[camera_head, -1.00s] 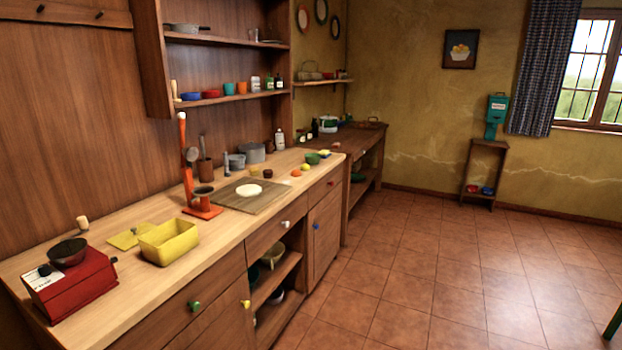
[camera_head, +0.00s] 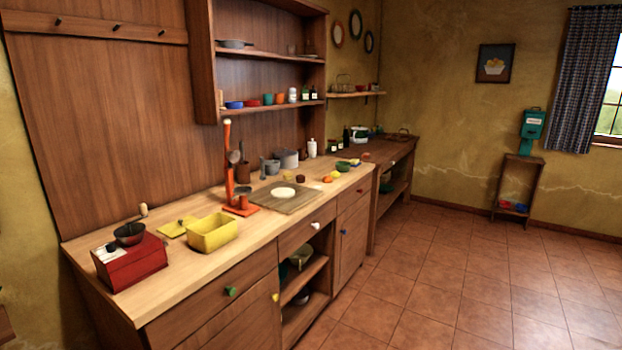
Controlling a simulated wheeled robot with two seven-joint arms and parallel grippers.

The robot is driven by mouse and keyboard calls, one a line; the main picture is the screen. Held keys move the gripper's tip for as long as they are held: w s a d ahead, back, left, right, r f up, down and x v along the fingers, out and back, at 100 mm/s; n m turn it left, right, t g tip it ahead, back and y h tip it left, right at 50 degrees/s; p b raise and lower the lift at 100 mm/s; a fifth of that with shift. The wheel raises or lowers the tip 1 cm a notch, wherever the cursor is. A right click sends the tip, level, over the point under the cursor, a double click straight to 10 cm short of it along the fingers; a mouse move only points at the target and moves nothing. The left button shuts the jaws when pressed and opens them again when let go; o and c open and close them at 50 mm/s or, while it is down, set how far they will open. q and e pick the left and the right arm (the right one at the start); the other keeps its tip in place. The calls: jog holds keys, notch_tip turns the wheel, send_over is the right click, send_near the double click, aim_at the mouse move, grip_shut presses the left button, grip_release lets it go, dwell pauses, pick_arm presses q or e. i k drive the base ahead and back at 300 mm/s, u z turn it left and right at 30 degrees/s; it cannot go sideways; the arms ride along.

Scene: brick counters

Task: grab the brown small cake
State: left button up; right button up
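A small dark brown round thing (camera_head: 300,178), which looks like the brown small cake, sits on the wooden counter (camera_head: 262,232) behind the cutting board (camera_head: 299,202). It is too small to make out in detail. A pale round flat piece (camera_head: 283,192) lies on the board. Small orange (camera_head: 327,179) and yellow (camera_head: 335,174) things lie to the right of the brown one. Neither of my grippers shows in the view.
A red box with a dark bowl (camera_head: 134,262), a yellow bin (camera_head: 212,233) and an orange stand (camera_head: 238,204) occupy the counter's left and middle. Grey pots (camera_head: 287,159) stand behind the board. The tiled floor (camera_head: 450,275) in front is clear.

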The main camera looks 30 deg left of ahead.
aim_at(301, 178)
jog(key=z, duration=0.1)
jog(key=i, duration=1.9)
jog(key=u, duration=0.65)
jog(key=i, duration=1.1)
jog(key=u, duration=1.55)
jog(key=i, duration=0.75)
jog(key=u, duration=0.65)
